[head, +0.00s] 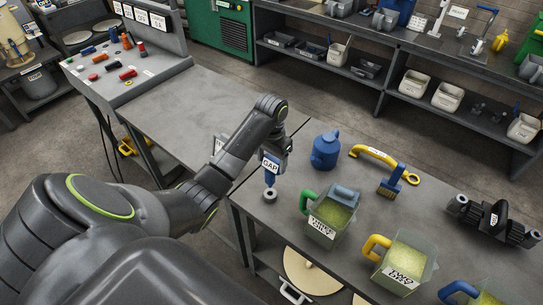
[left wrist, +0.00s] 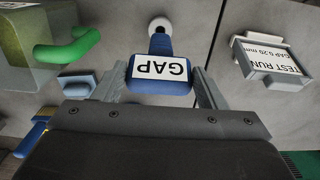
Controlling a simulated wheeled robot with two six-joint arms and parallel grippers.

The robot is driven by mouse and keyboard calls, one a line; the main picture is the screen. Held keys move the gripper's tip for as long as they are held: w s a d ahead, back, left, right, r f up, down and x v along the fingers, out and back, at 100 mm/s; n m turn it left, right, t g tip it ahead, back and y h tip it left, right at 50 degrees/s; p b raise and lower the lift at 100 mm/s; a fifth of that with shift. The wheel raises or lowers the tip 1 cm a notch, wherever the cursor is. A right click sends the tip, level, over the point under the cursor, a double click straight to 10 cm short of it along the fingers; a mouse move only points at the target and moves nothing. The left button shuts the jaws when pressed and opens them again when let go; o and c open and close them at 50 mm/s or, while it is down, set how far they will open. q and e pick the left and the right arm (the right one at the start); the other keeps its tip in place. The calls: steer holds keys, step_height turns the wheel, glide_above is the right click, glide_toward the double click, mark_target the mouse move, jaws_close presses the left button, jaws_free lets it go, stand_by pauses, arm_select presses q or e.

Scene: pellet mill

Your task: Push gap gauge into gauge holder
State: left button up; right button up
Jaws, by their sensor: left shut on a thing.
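The gap gauge, a blue piece with a white GAP label, shows in the head view (head: 270,179) and in the left wrist view (left wrist: 160,87). My left gripper (head: 274,158) is shut on it, with one finger on each side in the left wrist view (left wrist: 158,90). The gauge points down, its blue lower end at or just above the gauge holder (head: 270,196), a small round grey socket near the table edge. The holder also shows in the left wrist view (left wrist: 160,24). I cannot tell whether the tip is inside it. My right gripper is out of view.
A yellow-handled pellet container (head: 408,262) stands nearer.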

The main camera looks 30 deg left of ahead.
mark_target(271, 173)
arm_select(q)
steer(key=shift+f+b, duration=0.3)
steer(key=shift+f, duration=1.15)
steer(key=shift+r+p, duration=0.1)
steer(key=shift+p, duration=0.5)
steer(key=shift+f, duration=1.75)
stand_by(3.0)
steer(key=o, duration=1.8)
steer(key=shift+s, duration=0.1)
